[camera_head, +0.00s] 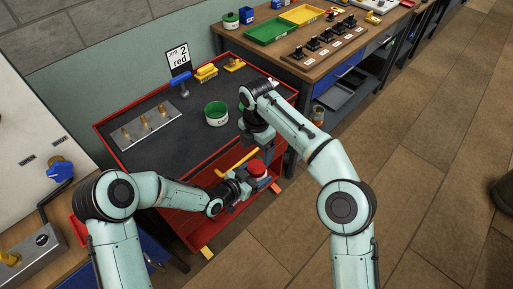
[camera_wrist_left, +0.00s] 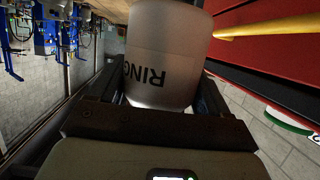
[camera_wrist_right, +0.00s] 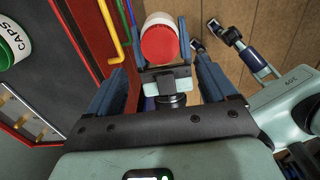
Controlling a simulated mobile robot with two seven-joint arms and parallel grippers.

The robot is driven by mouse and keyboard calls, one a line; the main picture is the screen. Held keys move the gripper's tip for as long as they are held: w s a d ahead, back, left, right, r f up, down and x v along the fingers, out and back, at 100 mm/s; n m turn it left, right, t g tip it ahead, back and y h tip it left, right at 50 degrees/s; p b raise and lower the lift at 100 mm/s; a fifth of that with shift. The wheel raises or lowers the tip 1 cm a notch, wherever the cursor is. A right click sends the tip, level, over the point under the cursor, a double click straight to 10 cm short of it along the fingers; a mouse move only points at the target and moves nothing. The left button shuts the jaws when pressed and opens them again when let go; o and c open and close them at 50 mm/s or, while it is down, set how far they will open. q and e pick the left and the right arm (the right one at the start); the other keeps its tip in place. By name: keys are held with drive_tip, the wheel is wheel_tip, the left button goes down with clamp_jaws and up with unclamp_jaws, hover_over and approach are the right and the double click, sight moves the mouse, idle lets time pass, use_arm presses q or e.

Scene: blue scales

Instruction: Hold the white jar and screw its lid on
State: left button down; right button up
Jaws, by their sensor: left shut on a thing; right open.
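The white jar (camera_head: 258,180) is in my left gripper (camera_head: 245,186), off the cart's near edge. In the left wrist view the jar (camera_wrist_left: 165,55) sits between the fingers, and part of its dark lettering shows. The red lid (camera_head: 257,167) is on top of the jar; I cannot tell how far it is screwed on. My right gripper (camera_head: 262,152) is open above the lid. In the right wrist view the lid (camera_wrist_right: 159,44) appears between the open fingertips (camera_wrist_right: 160,35). I cannot tell whether they touch it.
The red cart (camera_head: 118,150) holds a green-rimmed CAPS tub (camera_head: 216,119), a metal plate with brass parts (camera_head: 147,126) and a job sign (camera_head: 178,58). A yellow bar (camera_head: 243,160) is close beside the jar. A workbench (camera_head: 290,48) with trays stands behind right. Floor at right is clear.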

sight(256, 166)
drive_tip(key=shift+f, duration=0.1)
drive_tip(key=shift+f, duration=3.9)
drive_tip(key=c, duration=1.1)
drive_tip(key=m, duration=0.6)
drive_tip(key=shift+m, duration=0.4)
drive_tip(key=o, duration=1.2)
